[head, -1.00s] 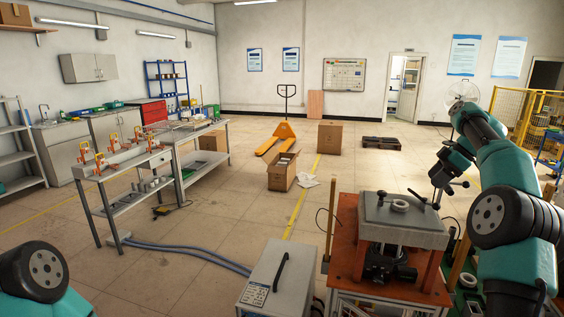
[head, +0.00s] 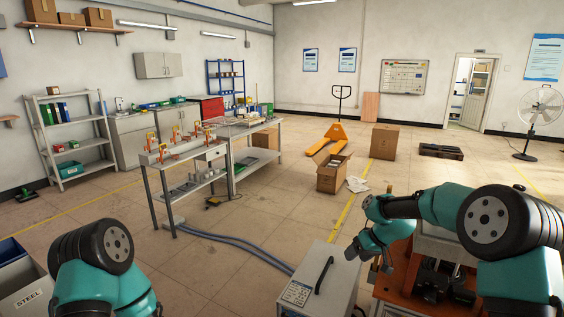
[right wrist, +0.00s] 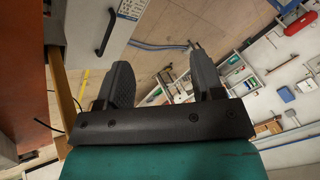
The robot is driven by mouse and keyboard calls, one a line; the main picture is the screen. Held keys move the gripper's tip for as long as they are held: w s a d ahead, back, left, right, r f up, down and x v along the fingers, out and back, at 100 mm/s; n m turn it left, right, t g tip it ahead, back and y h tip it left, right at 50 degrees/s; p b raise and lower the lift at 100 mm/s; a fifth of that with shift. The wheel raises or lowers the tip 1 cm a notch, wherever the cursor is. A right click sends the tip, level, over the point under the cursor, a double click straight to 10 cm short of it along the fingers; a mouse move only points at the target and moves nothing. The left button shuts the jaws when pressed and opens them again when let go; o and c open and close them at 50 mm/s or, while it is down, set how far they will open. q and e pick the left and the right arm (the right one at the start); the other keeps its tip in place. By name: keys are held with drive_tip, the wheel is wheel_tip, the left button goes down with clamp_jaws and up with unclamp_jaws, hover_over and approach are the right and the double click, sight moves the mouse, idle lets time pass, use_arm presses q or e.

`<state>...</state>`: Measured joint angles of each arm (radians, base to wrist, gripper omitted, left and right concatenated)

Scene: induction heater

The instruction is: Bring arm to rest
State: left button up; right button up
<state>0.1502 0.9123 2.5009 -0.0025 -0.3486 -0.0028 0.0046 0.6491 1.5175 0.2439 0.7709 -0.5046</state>
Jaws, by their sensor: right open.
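My right arm comes in from the right edge of the head view and reaches left over the orange-topped bench (head: 393,283). My right gripper (head: 362,246) is above the gap between that bench and the grey box with a black handle (head: 318,285). In the right wrist view its two dark fingers (right wrist: 160,75) are spread apart with nothing between them. My left arm shows only as a teal and black joint at the lower left; its gripper is out of view. The grey block on the bench is largely hidden behind my right arm.
A grey work table (head: 186,180) with orange clamps stands left of centre. Blue hoses run along the floor to the grey box. An open cardboard box (head: 331,178) and an orange pallet jack (head: 328,140) stand farther back. A STEEL-labelled bin (head: 30,297) is at lower left.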

drive_tip(key=s+f+m+h, duration=0.1)
drive_tip(key=s+f, duration=0.3)
drive_tip(key=f, duration=0.3)
drive_tip(key=s+f+m, duration=0.1)
drive_tip(key=s+f, duration=0.3)
drive_tip(key=f, duration=0.3)
drive_tip(key=s+f+m, duration=0.1)
drive_tip(key=s+f, duration=0.4)
drive_tip(key=s, duration=0.3)
drive_tip(key=s+a+f+m+g, duration=0.1)
drive_tip(key=s+f, duration=0.4)
drive_tip(key=s, duration=0.4)
drive_tip(key=s+a+f+m+h, duration=0.1)
drive_tip(key=s+f, duration=0.4)
drive_tip(key=s, duration=0.4)
drive_tip(key=shift+g, duration=0.4)
